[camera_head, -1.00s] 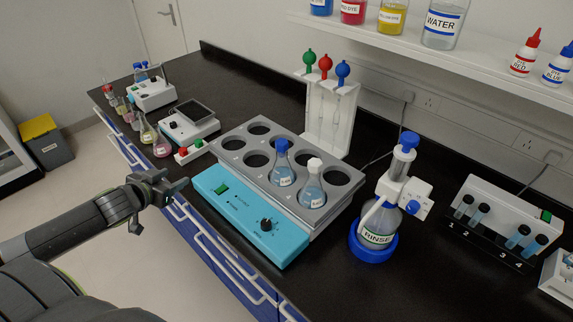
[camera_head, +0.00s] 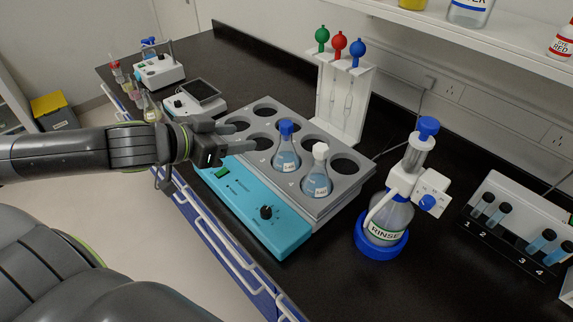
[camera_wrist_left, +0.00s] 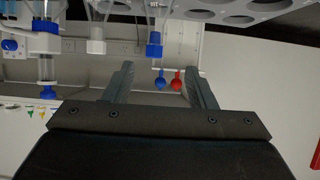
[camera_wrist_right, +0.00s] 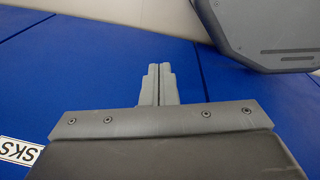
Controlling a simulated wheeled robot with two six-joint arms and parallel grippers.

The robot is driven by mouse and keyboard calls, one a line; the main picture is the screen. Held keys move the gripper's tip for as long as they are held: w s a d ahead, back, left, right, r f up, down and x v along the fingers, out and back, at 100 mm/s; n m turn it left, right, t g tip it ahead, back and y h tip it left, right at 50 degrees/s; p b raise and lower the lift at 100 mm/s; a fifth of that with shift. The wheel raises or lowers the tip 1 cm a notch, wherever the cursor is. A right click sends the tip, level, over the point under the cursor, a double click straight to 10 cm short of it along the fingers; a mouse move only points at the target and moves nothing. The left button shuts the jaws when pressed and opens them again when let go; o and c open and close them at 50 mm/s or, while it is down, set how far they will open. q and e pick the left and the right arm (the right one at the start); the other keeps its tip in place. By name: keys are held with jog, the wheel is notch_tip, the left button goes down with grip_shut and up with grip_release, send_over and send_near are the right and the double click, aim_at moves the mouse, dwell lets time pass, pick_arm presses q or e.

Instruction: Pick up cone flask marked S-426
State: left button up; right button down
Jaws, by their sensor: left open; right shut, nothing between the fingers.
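A blue-capped cone flask (camera_head: 286,152) and a white-capped cone flask (camera_head: 317,182), both holding blue liquid, stand upright in holes of a grey rack (camera_head: 338,203). Their labels are too small to read surely, so I cannot tell which is S-426. In the left wrist view, upside down, the blue cap (camera_wrist_left: 154,46) and white cap (camera_wrist_left: 96,46) show beyond the fingers. My left gripper (camera_head: 240,134) is open and empty, above the rack's left side, left of the blue-capped flask and apart from it. My right gripper (camera_wrist_right: 158,68) is shut and empty, before blue panels.
A teal control panel (camera_head: 250,208) fronts the rack. A dropper stand (camera_head: 357,100) with green, red and blue bulbs rises behind it. A RINSE bottle (camera_head: 388,218) in a blue base stands right, then a tube rack (camera_head: 520,230). A shelf (camera_head: 450,30) overhangs the back.

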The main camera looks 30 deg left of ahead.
aim_at(282, 136)
pick_arm(q)
jog(key=shift+d+b+x, duration=0.2)
jog(key=shift+b+x, duration=0.65)
jog(key=shift+x, duration=2.5)
jog(key=shift+d+b+x, duration=0.2)
jog(key=shift+b+x, duration=0.65)
jog(key=shift+x, duration=2.55)
jog(key=shift+w+d+f, duration=0.15)
jog(key=shift+w+f, duration=0.2)
jog(key=shift+w, duration=0.05)
grip_shut()
